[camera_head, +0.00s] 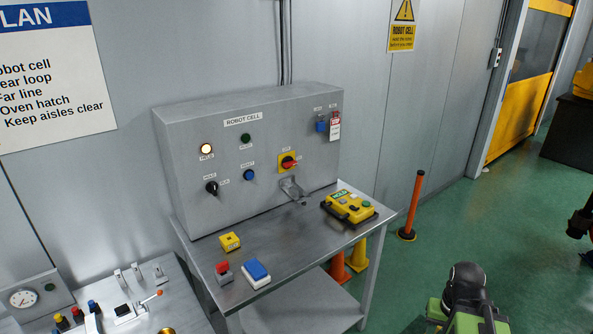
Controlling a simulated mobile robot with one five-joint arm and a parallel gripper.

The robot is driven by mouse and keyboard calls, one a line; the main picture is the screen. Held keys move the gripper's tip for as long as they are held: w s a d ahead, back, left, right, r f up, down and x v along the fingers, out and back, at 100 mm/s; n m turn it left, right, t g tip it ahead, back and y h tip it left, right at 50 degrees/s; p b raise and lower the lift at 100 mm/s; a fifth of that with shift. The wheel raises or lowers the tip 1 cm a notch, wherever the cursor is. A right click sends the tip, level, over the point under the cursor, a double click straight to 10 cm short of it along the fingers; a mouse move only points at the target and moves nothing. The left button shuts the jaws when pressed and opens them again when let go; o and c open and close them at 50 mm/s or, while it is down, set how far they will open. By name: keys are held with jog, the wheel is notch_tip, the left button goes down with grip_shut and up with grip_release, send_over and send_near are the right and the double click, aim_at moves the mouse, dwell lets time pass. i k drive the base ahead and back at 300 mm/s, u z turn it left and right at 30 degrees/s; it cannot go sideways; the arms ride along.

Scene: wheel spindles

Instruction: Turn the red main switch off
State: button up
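The red main switch (288,163) is a small rotary knob on a yellow square plate, on the right part of the front of a grey control box labelled ROBOT CELL (225,180). A small label sits above the plate. The knob's exact setting is too small to read. My gripper cannot be made out in this view. A black and green part (466,300) at the bottom right looks like part of my own body, well right of the box and the bench.
Below the switch, a metal bracket (292,188) juts out. A yellow pendant (349,207), a yellow block (230,242), a red-topped button (223,270) and a blue-topped box (256,273) sit on the metal bench (285,235). An orange post (412,205) stands right. Green floor beyond is open.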

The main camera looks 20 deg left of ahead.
aim_at(288, 161)
jog(key=u, duration=1.05)
jog(key=i, duration=1)
jog(key=z, duration=0.25)
jog(key=k, duration=0.5)
jog(key=u, duration=0.9)
jog(key=i, duration=0.35)
jog(key=u, duration=0.1)
